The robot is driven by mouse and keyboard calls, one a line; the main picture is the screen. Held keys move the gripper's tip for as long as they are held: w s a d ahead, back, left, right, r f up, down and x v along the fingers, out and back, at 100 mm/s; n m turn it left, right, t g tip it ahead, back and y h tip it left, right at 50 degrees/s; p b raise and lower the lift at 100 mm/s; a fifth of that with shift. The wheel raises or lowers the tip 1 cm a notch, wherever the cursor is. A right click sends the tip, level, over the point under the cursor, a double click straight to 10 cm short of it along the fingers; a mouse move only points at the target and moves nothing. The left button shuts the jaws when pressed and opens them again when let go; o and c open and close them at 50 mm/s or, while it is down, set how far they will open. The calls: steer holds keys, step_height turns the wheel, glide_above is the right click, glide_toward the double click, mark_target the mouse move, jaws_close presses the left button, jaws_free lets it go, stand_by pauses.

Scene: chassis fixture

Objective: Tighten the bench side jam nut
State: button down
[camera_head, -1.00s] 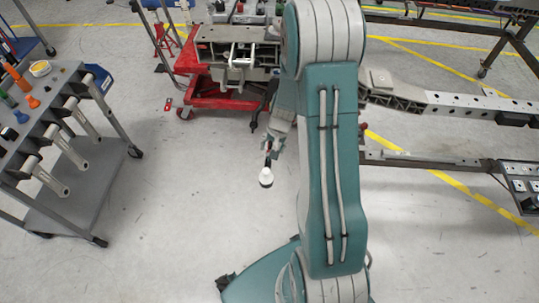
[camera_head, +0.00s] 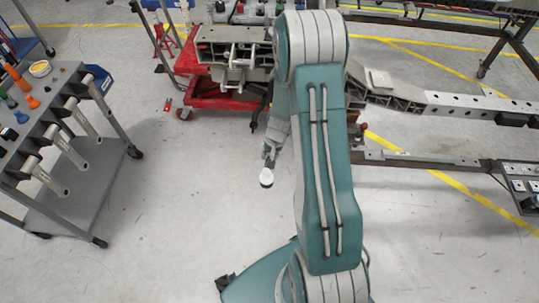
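My gripper (camera_head: 268,160) hangs over open floor near the middle of the view, left of my arm. A small piece with a pale round face and dark rim (camera_head: 266,178) shows at its lower end. The fingers are too small to make out, so I cannot tell whether they are closed on this piece. The grey chassis fixture (camera_head: 455,101) runs to the right behind my arm, with more grey frame (camera_head: 232,46) on its left side. The jam nut cannot be made out at this size. My arm hides part of the fixture.
A grey tool cart (camera_head: 90,185) with coloured-handled tools (camera_head: 17,75) and several pale tubes stands at left. A red wheeled base (camera_head: 215,97) sits under the frame at the back. A dark lower rail (camera_head: 420,160) lies at right. The floor between cart and arm is clear.

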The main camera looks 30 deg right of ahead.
steer(key=shift+a+g+h, duration=0.1)
steer(key=shift+g+h, duration=0.3)
steer(key=shift+h, duration=0.2)
steer(key=shift+w+a+g+h, duration=0.1)
steer(key=shift+w+g+h, duration=0.05)
steer(key=shift+g+h, duration=0.6)
steer(key=shift+w+a+g+h, duration=0.1)
steer(key=shift+g+h, duration=0.35)
steer(key=shift+h, duration=0.5)
steer(key=g+h, duration=0.2)
steer(key=h, duration=0.1)
steer(key=shift+a+f+h, duration=0.15)
steer(key=shift+f+h, duration=0.05)
steer(key=shift+h, duration=0.1)
steer(key=g+h, duration=0.2)
steer(key=h, duration=0.1)
steer(key=g+h, duration=0.1)
steer(key=shift+w+a+f+h, duration=0.1)
steer(key=shift+a+f+h, duration=0.05)
steer(key=shift+f+h, duration=0.15)
steer(key=shift+f+g+h, duration=0.1)
steer(key=shift+g+h, duration=1.4)
steer(key=shift+h, duration=0.3)
steer(key=shift+c, duration=2.1)
jaws_free()
steer(key=shift+w, duration=0.1)
steer(key=shift+a, duration=0.15)
